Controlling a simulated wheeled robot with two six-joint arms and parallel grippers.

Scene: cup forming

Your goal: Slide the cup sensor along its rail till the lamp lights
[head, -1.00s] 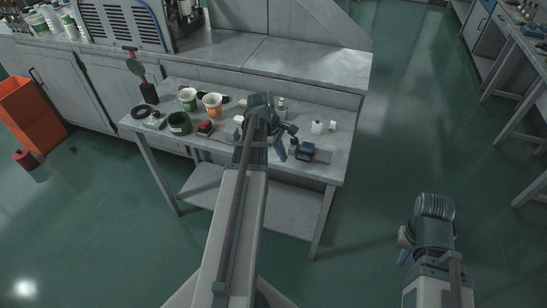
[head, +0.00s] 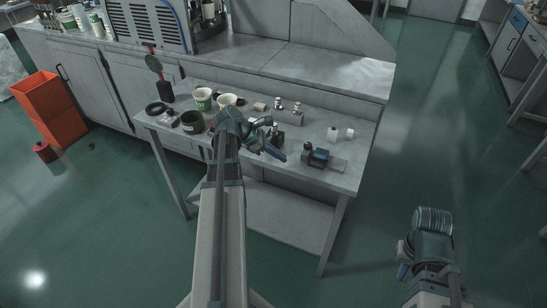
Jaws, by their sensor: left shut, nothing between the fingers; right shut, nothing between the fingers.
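A small dark device with a blue part (head: 318,156) sits near the front right of the low table; it may be the cup sensor, but rail and lamp are too small to tell. My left gripper (head: 275,151) is shut and empty. It is over the table, left of this device and apart from it in the picture. The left wrist hides part of the table and the front of a pale cup (head: 227,101). My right gripper (head: 403,266) is shut and empty, low at the right over open floor, far from the table.
A white-and-green cup (head: 203,98), a dark green cup (head: 192,122) and a black ring (head: 155,108) stand at the table's left. A grey counter (head: 330,74) rises behind. An orange bin (head: 50,108) stands left.

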